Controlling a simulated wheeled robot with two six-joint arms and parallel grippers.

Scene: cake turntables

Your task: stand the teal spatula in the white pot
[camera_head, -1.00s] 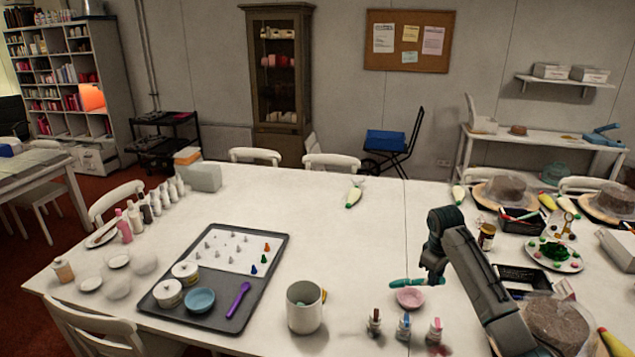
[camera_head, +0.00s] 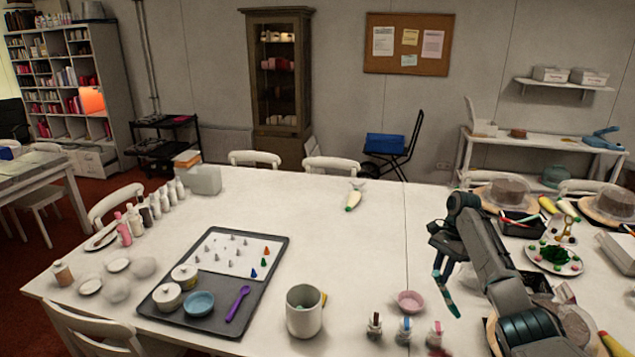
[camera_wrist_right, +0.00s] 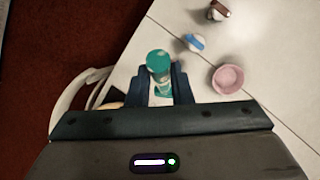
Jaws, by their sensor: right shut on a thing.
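The teal spatula (camera_head: 446,294) is held in my right gripper (camera_head: 441,268), off the table, tilted with its lower end hanging down. In the right wrist view the spatula (camera_wrist_right: 159,64) shows end-on between the two dark fingers. The white pot (camera_head: 304,318) stands upright on the table at front centre, to the left of my right gripper and apart from it. Something small and teal shows inside the pot's mouth, too small to name. My left gripper is out of view.
A pink bowl (camera_head: 410,302) and several small bottles (camera_head: 405,328) stand between the pot and my right arm. A grey tray (camera_head: 272,262) with bowls and a purple spoon (camera_head: 238,303) lies left of the pot.

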